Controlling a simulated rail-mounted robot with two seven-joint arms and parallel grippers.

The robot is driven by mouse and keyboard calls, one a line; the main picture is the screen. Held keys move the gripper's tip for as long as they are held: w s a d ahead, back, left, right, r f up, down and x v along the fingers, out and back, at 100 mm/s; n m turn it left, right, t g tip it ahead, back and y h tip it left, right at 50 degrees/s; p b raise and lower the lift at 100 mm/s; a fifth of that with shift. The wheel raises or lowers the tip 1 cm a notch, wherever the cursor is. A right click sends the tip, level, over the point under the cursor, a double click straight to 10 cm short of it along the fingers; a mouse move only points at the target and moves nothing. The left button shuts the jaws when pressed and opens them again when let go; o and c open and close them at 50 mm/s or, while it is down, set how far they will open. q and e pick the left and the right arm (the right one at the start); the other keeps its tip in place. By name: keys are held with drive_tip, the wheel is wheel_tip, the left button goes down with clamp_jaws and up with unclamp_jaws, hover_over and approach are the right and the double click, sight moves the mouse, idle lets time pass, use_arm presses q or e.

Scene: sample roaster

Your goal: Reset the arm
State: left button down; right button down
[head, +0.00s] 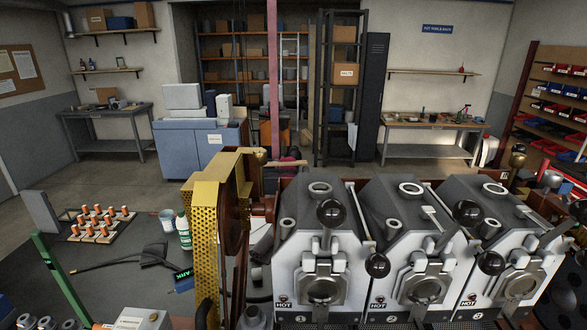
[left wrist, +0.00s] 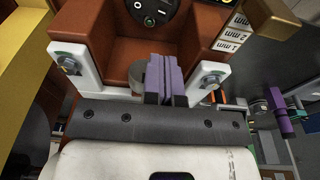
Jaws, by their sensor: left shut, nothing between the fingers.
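In the left wrist view my left gripper (left wrist: 166,80) has its two purple-padded fingers pressed together, with nothing between them. The fingertips are in front of a brown housing (left wrist: 108,75) with a round black dial (left wrist: 152,10) above. I cannot tell whether they touch it. I cannot make out either gripper in the head view. There a tall yellow perforated guard (head: 204,235) stands left of centre, and a brown machine part (head: 233,205) shows behind it.
Roaster units (head: 318,245) with black ball knobs and "HOT" labels fill the front right. A dark table (head: 110,262) at left holds a rack of orange-topped vials (head: 98,222), a green-and-white bottle (head: 183,230) and a black tool (head: 150,255). Open floor (head: 120,175) lies behind.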

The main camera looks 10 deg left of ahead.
use_arm(q)
drive_tip(key=w+d+r+m+t+y, duration=0.15)
drive_tip(key=d+r+m+t, duration=0.25)
drive_tip(key=d+r+m, duration=0.7)
drive_tip(key=s+d+r+n, duration=0.5)
drive_tip(key=s+d+r, duration=0.1)
drive_tip(key=d+r, duration=0.1)
drive_tip(key=s+d+f+n+g+h, duration=0.25)
drive_tip(key=s+f, duration=0.35)
drive_tip(key=s, duration=0.5)
wheel_tip(320, 180, up, 25)
drive_tip(key=p, duration=2.4)
drive_tip(key=shift+w+d+f+y, duration=0.15)
drive_tip(key=shift+w+d+y, duration=0.15)
drive_tip(key=shift+d, duration=0.05)
drive_tip(key=shift+f, duration=0.1)
